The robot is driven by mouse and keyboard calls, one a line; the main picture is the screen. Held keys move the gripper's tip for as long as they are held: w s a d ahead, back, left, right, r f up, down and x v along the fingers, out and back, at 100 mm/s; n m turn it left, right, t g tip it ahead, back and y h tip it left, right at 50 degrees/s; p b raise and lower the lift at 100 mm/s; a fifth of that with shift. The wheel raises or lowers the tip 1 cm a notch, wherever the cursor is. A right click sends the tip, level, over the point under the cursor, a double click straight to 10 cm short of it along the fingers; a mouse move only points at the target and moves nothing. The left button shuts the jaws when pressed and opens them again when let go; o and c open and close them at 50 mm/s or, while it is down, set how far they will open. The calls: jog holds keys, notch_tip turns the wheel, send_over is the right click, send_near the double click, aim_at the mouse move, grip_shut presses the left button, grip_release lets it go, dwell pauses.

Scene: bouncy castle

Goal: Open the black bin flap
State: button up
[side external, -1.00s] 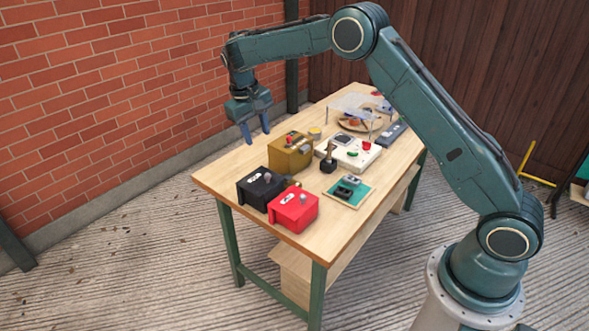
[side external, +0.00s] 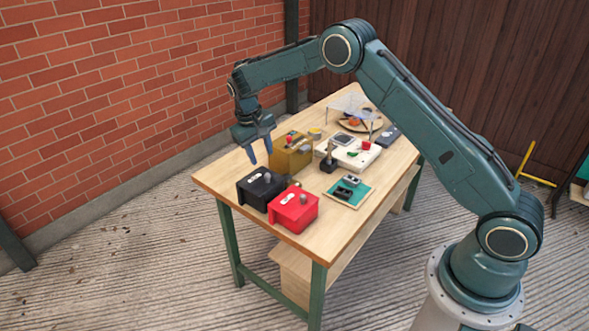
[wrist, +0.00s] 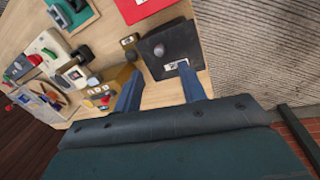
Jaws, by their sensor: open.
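The black bin (side external: 262,187) is a small box at the near left of the wooden table, with a grey knob on its top flap. The flap looks closed. In the wrist view the black bin (wrist: 160,52) lies just ahead of my fingers, its round knob and a small white label showing. My gripper (side external: 262,156) is open and empty, fingers pointing down, above and behind the black bin and apart from it. In the wrist view its two blue fingers (wrist: 163,92) reach toward the bin's near edge.
A red bin (side external: 294,209) stands right beside the black one, and a mustard-yellow bin (side external: 289,158) stands behind, close to my gripper. A joystick (side external: 328,161), a teal mat (side external: 348,191) and a white panel (side external: 350,154) are farther right. The table's front left corner is bare.

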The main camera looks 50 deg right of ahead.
aim_at(267, 174)
jog(key=shift+s+d+f, duration=0.1)
jog(key=shift+d+f, duration=0.15)
jog(key=shift+f, duration=1.05)
jog(key=shift+d+f, duration=0.25)
jog(key=shift+f, duration=1)
jog(key=shift+s+d+f, duration=0.1)
jog(key=shift+d+f, duration=0.15)
jog(key=shift+f, duration=1.05)
grip_shut()
